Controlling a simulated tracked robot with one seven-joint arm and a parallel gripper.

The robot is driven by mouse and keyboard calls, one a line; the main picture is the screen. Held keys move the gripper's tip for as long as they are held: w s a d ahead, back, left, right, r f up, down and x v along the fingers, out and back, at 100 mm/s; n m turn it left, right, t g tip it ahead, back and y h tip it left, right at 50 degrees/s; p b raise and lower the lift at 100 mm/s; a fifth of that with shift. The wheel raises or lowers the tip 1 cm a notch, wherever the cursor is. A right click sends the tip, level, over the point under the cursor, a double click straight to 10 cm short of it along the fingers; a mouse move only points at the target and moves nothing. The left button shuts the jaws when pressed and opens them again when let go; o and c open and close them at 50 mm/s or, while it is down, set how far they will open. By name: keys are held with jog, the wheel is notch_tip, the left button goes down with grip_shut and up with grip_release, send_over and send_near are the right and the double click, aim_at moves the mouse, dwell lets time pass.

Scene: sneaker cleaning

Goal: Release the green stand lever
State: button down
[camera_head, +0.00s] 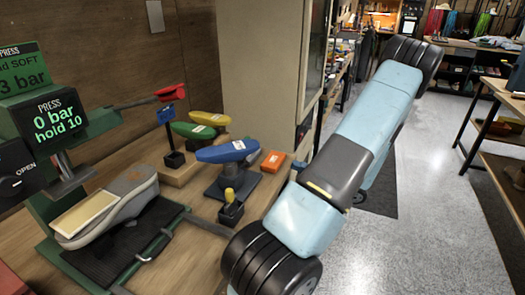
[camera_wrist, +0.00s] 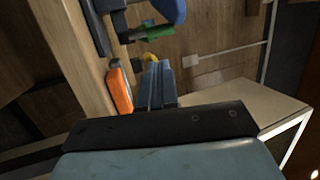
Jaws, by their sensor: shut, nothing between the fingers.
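A green shoe-shaped form (camera_head: 195,131) stands on the bench behind a blue shoe-shaped form (camera_head: 228,151) in the head view. A small blue-topped upright lever (camera_head: 166,114) rises from a black base (camera_head: 174,159) at its left. A yellow-handled lever (camera_head: 229,195) sits on a black base in front of the blue form. I cannot tell which lever belongs to the green stand. A green piece (camera_wrist: 155,33) shows near the top of the wrist view. My gripper (camera_wrist: 156,72) is shut and empty in the wrist view, apart from the green piece. The head view does not show its fingers.
A grey sneaker (camera_head: 130,200) lies on the green press at left, below a "0 bar, hold 10" display (camera_head: 60,120). A red-ended bar (camera_head: 170,92) reaches over the bench. An orange box (camera_head: 272,161) lies beside the blue form. A tall cabinet (camera_head: 262,70) stands behind.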

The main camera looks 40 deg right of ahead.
jog(key=x, duration=1.4)
jog(key=shift+w, duration=0.15)
